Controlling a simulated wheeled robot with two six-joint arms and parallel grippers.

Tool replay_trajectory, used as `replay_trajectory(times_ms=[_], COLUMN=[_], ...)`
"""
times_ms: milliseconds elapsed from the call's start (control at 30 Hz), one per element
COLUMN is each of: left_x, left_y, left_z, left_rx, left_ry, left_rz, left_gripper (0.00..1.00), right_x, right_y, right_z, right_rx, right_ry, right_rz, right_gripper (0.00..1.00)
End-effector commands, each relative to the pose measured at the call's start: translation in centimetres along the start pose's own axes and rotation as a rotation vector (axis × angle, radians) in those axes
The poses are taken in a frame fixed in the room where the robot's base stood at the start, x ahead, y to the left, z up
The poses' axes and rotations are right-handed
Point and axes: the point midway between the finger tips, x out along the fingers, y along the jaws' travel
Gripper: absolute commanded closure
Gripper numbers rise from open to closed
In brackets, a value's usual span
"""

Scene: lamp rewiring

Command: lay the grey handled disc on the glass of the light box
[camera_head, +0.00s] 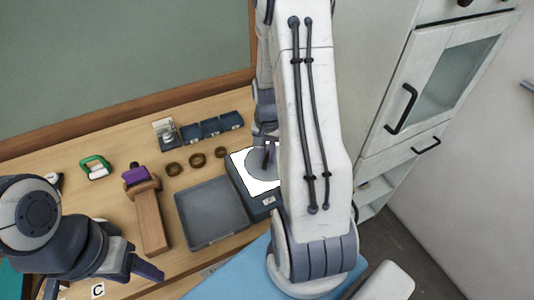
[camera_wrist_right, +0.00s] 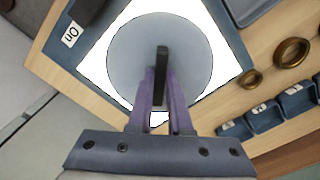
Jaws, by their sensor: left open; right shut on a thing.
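The grey disc (camera_wrist_right: 198,48) has a dark upright handle (camera_wrist_right: 162,66). My right gripper (camera_wrist_right: 162,82) is shut on this handle. The disc lies over the lit white glass (camera_wrist_right: 108,76) of the light box (camera_wrist_right: 52,45), inside the glass outline in the right wrist view. I cannot tell if it touches the glass. In the head view the disc (camera_head: 256,164) is partly hidden by my right gripper (camera_head: 267,150) and arm, which also cover part of the light box (camera_head: 262,206). My left gripper (camera_head: 100,283) is open and empty at the lower left, away from the box.
A dark grey tray (camera_head: 212,212) sits left of the light box. Brass rings (camera_head: 197,160) and small blue bins (camera_head: 209,128) lie behind it. A wooden block (camera_head: 150,218) with a purple part and a green-handled object (camera_head: 95,167) stand further left. A white cabinet (camera_head: 430,85) is at right.

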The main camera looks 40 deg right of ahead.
Motion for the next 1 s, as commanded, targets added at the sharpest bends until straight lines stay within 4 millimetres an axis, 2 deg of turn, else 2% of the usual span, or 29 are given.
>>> replay_trajectory(times_ms=[667,700,767,800,1000], left_x=[0.37,0.35,0.34,0.34,0.34], left_y=[-0.03,-0.02,-0.02,-0.02,-0.02], left_z=[0.02,0.02,0.02,0.02,0.02], left_rx=[0.000,0.000,0.000,0.000,0.000], left_ry=[0.000,0.000,0.000,0.000,0.000], left_rz=[0.000,0.000,0.000,0.000,0.000], left_gripper=[0.40,0.40,0.40,0.40,0.40], right_x=[0.61,0.59,0.57,0.57,0.58], right_y=[-0.02,-0.02,-0.02,-0.02,-0.02], right_z=[-0.01,-0.02,-0.01,-0.01,-0.01], right_rx=[0.000,0.000,0.000,0.000,0.000], right_ry=[0.000,0.001,0.000,0.000,0.000], right_rz=[0.000,0.000,0.000,0.000,0.000], right_gripper=[1.00,0.76,0.53,0.48,0.48])
